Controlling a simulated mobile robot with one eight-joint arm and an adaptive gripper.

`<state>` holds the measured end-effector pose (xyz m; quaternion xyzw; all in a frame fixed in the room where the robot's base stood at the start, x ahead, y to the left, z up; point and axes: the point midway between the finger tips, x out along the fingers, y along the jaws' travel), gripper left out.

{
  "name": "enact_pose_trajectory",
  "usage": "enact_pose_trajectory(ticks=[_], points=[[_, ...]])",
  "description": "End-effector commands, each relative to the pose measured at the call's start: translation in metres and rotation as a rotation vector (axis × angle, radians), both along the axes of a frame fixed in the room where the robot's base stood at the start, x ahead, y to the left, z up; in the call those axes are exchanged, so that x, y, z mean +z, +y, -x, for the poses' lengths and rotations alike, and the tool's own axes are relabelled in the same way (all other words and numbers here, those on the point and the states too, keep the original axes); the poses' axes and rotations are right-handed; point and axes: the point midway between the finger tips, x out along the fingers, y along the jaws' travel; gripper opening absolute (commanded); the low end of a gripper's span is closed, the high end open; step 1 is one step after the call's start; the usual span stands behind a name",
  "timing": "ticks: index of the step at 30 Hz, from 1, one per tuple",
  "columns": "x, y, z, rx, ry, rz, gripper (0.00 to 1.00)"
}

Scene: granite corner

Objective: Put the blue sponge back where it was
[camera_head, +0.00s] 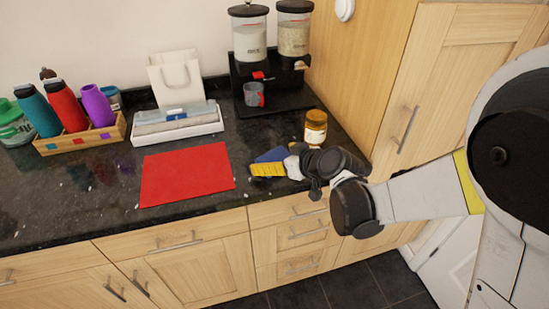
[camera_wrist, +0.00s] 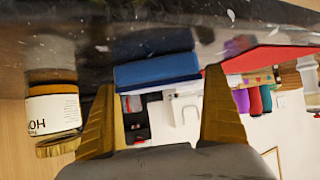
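The blue sponge (camera_head: 272,155) lies on the dark granite counter, just right of the red mat (camera_head: 188,176), partly hidden behind my gripper. My gripper (camera_head: 264,168) is low over the counter with its yellow fingers pointing left. In the wrist view, which is upside down, the sponge (camera_wrist: 157,70) is a blue block against the counter, straight ahead between the fingertips. The fingers of my gripper (camera_wrist: 160,84) are spread about as wide as the sponge, with small gaps at both sides, so it is not gripped.
A jar with a yellow lid (camera_head: 316,127) stands close behind my gripper. Behind are a dispenser stand (camera_head: 282,108) with a grey-red mug (camera_head: 254,94), a white tray (camera_head: 178,131), and a wooden crate (camera_head: 82,138) of bottles. A tall cabinet (camera_head: 400,90) closes the right side.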

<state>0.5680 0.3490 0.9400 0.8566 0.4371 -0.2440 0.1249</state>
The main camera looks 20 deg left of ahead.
Motion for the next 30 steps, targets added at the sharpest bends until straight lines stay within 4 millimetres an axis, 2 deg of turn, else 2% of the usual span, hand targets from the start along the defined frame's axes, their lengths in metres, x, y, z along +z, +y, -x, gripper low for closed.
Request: enact_pose_trajectory(ticks=[5,15,19,30], points=[[0.010,-0.007,0.005,-0.001,0.000,0.000,1.00],[0.051,-0.060,0.042,-0.004,0.000,0.000,1.00],[0.061,-0.074,0.053,-0.003,0.001,0.000,1.00],[0.067,-0.085,0.060,-0.005,0.004,0.002,1.00]])
